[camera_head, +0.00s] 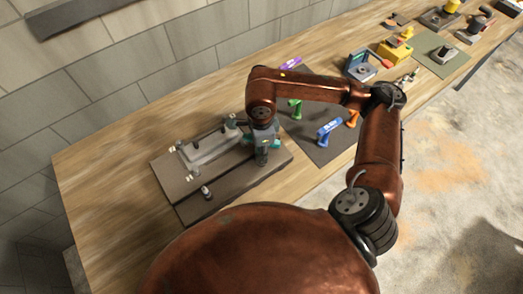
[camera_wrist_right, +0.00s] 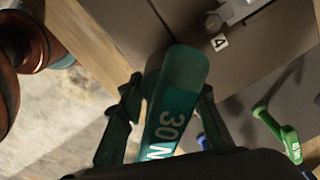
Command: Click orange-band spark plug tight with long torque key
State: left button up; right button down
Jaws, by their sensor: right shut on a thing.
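My right gripper (camera_wrist_right: 166,105) is shut on a teal torque key (camera_wrist_right: 176,85) marked "30 N". In the head view the gripper (camera_head: 262,146) is above the right end of the dark engine board (camera_head: 240,179). I cannot tell whether the key's lower end touches anything. A long grey engine block (camera_head: 211,147) lies on the board, left of the gripper. Its near end shows in the right wrist view beside a tag "4" (camera_wrist_right: 219,42). A small dark-and-white plug (camera_head: 206,191) stands near the board's front. No orange band can be made out.
A dark mat (camera_head: 322,153) right of the board holds a green key (camera_head: 296,108), a blue key (camera_head: 329,129), an orange tool (camera_head: 353,119) and a purple tool (camera_head: 290,64). Other equipment stands farther along the wooden bench (camera_head: 105,165). Bare bench lies left of the board.

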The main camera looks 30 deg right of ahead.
dwell(0.3)
jog(key=m, duration=1.7)
jog(key=shift+w, duration=0.1)
